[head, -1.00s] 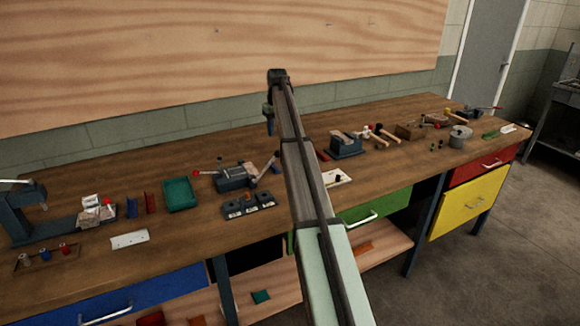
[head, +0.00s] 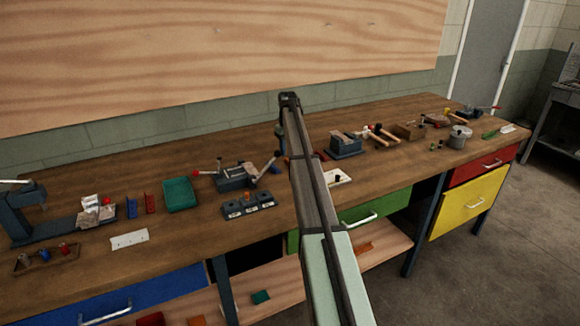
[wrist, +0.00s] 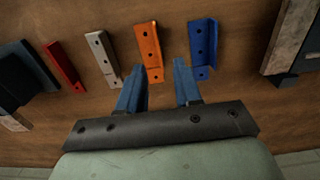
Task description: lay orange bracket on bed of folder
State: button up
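In the wrist view, my gripper (wrist: 159,66) is open, with its two blue fingers apart and nothing held. The orange bracket (wrist: 149,45) lies on the wooden bench straight ahead. Its near end shows between the fingertips in the picture; I cannot tell how high the fingers are above it. In the head view my arm hides the gripper and the orange bracket cannot be made out. A dark blue-grey bench tool with levers and a red knob (head: 236,179), which looks like the folder, stands left of my arm.
In the wrist view, a blue bracket (wrist: 202,45) lies just right of the orange one, close to the right finger. A pale grey bracket (wrist: 101,55) and a red bracket (wrist: 65,66) lie left. A green tray (head: 180,195) and a dark block (head: 248,206) flank the bench tool.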

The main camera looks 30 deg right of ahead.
aim_at(287, 161)
jog(key=shift+w+f, duration=0.15)
jog(key=shift+f, duration=2.45)
jog(key=shift+c, duration=0.4)
grip_shut()
